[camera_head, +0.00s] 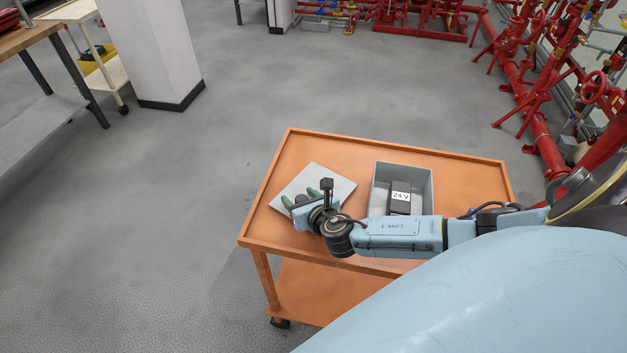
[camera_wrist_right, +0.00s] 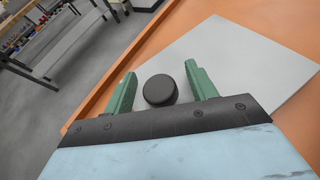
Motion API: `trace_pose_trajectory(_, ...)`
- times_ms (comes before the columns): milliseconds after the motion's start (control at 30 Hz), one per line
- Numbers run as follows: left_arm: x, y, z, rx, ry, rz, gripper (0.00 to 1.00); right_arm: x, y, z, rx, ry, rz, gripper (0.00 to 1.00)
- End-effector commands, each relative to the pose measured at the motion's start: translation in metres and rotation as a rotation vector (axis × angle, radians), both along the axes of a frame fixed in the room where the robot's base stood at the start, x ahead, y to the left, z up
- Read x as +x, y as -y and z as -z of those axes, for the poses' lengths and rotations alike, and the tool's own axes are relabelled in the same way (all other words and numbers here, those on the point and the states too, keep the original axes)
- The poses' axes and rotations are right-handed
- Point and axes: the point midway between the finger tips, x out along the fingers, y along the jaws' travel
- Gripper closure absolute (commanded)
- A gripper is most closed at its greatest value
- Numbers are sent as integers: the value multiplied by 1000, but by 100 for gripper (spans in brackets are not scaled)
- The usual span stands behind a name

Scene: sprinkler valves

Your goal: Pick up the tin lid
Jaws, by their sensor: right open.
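The tin lid (camera_head: 317,174) is a flat light-grey square plate lying on the left part of an orange cart. In the right wrist view the lid (camera_wrist_right: 238,60) has a round black knob (camera_wrist_right: 160,90) on it. My right gripper (camera_head: 300,197) is over the lid with its green fingers apart. In the wrist view the knob stands between the two fingers, with a gap on either side. The gripper and wrist hide part of the lid in the head view. My left gripper is not in view.
An open grey tin (camera_head: 429,183) stands on the cart (camera_head: 290,150) right of the lid, holding a dark box marked "24 V" (camera_head: 400,196). My right forearm passes in front of it. A white pillar (camera_head: 150,50) and red pipework (camera_head: 540,130) stand beyond clear floor.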

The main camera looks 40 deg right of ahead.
Motion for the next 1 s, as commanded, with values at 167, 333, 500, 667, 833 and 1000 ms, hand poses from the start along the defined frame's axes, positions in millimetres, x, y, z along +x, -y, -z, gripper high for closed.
trace_pose_trajectory(167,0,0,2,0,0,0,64,7,0,3,1,-1,-1,43)
trace_pose_trajectory(333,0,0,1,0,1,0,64,7,0,3,1,-1,-1,45)
trace_pose_trajectory(500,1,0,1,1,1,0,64,7,1,3,1,-1,0,67)
trace_pose_trajectory(667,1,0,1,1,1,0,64,7,1,3,1,-1,0,88)
trace_pose_trajectory(833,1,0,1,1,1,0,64,7,1,2,0,1,0,98)
trace_pose_trajectory(1000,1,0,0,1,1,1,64,7,1,-1,1,2,1,98)
